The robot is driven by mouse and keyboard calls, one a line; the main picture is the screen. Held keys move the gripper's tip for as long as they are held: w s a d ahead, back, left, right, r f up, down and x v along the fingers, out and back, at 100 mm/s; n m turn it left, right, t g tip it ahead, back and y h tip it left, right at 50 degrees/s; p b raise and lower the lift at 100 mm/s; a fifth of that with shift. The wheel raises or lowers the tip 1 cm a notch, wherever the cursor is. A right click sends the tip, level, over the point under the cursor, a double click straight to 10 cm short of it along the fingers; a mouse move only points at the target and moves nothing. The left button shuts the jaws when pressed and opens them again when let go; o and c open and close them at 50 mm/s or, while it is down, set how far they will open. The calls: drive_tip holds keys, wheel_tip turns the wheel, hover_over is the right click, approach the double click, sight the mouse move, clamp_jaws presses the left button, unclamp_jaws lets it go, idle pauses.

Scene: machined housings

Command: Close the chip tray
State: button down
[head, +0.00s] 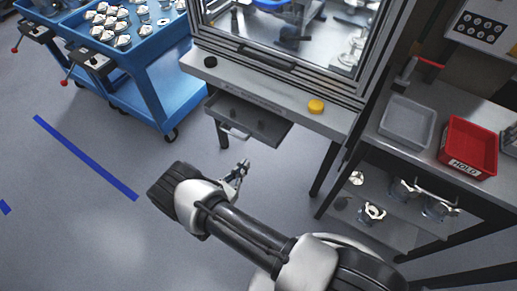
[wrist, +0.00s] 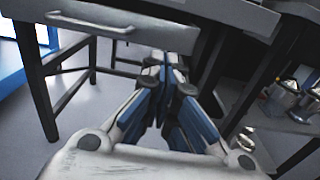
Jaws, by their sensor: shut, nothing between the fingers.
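The chip tray (head: 262,122) is a dark grey drawer under the machine's front ledge in the head view. It stands pulled out, its inside showing from above with a few small bits in it. Its front with a pale bar handle (wrist: 90,22) spans the top of the wrist view. My gripper (head: 243,165) is just in front of the tray and below it in the head view. In the wrist view my gripper (wrist: 166,60) has its blue-padded fingers together and empty, near the right part of the tray front. Whether the fingertips touch it I cannot tell.
A blue cart (head: 150,75) with metal parts stands left. A bench with a grey bin (head: 407,121) and red bin (head: 468,146) stands right.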

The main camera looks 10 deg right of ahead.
sight(263, 142)
drive_tip(key=b+x, duration=0.2)
drive_tip(key=x, duration=0.8)
drive_tip(key=shift+w+d, duration=0.1)
drive_tip(key=shift+d, duration=0.05)
